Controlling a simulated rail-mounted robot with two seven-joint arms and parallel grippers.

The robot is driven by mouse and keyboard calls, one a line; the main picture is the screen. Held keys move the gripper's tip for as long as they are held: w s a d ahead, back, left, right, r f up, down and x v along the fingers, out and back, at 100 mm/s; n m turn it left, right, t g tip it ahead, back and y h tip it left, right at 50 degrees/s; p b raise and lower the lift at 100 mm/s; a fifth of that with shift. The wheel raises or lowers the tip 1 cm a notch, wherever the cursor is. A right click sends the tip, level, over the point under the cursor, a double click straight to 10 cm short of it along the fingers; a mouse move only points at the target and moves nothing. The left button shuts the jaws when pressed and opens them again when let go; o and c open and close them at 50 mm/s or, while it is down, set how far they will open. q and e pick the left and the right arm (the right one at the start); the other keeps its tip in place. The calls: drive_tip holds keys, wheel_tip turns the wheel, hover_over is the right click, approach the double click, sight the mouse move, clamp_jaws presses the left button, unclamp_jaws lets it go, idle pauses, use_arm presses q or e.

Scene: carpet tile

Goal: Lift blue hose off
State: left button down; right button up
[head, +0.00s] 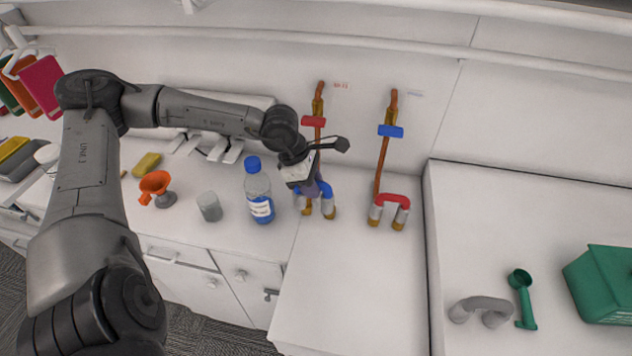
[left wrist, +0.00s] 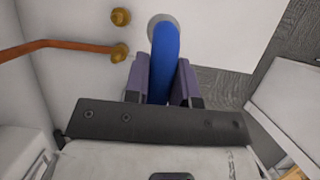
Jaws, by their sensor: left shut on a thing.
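My left gripper (head: 317,188) is shut on the blue hose (head: 327,188), a short U-shaped piece with grey ends. In the left wrist view the blue hose (left wrist: 165,62) lies between the two purple-grey fingers (left wrist: 160,80), with one grey end showing beyond it. Two brass fittings (left wrist: 119,52) show bare there, to the left of the hose and apart from it in the picture. In the head view the grey ends hang at the brass fittings (head: 330,214); the gap is hard to judge. My right gripper is not in view.
A red hose (head: 391,199) sits on the neighbouring fittings to the right. Copper pipes with red (head: 313,121) and blue (head: 390,131) handles rise behind. A bottle (head: 259,195) stands close left. A grey hose (head: 481,309) and green scoop (head: 522,297) lie right. The front counter is clear.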

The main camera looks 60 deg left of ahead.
use_arm(q)
drive_tip(key=s+d+r+p, duration=0.1)
drive_tip(key=s+d+r, duration=0.2)
drive_tip(key=r, duration=0.5)
drive_tip(key=shift+d+p, duration=0.3)
drive_tip(key=shift+p, duration=0.1)
idle(0.4)
drive_tip(key=shift+f, duration=0.1)
